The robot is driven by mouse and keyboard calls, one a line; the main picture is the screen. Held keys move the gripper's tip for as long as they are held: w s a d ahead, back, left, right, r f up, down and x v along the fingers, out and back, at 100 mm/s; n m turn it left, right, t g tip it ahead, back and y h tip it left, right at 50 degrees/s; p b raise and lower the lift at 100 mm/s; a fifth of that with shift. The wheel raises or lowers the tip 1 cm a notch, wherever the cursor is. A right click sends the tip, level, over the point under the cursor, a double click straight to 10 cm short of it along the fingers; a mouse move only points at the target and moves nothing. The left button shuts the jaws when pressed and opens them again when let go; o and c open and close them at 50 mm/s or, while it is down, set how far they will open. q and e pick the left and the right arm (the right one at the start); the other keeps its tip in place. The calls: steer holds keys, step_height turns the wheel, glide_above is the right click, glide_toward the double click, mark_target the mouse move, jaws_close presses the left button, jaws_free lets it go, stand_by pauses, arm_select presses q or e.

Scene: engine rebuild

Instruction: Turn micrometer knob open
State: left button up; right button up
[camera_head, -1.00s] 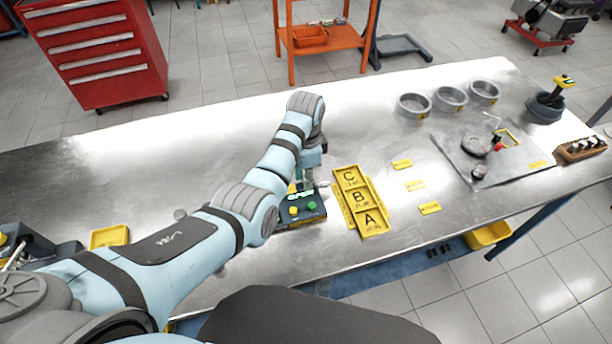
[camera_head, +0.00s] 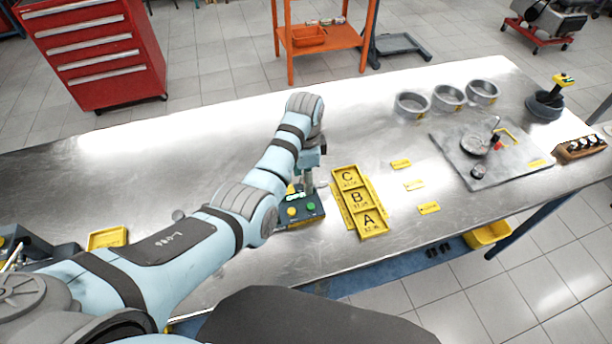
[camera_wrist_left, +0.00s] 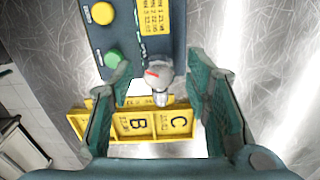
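The micrometer station is a dark box (camera_head: 303,214) with a yellow and a green button, on the steel table in the head view. In the left wrist view its panel (camera_wrist_left: 125,35) carries a yellow label. The micrometer knob (camera_wrist_left: 159,74), a silver cylinder with a red mark, projects from the panel's edge. My left gripper (camera_wrist_left: 158,82) is open, pointing down over the station, with one finger on each side of the knob and a gap to each. In the head view the left gripper (camera_head: 309,170) hides the knob. My right gripper is not in view.
A yellow tray (camera_head: 371,224) marked A, B and C lies just right of the station. Yellow tags (camera_head: 414,185) lie beyond it. Grey rings (camera_head: 411,105) and a grey plate (camera_head: 480,165) with parts are at the right.

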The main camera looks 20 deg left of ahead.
arm_select(q)
step_height(320, 180, up, 8)
steer(key=shift+f, duration=0.25)
stand_by(0.4)
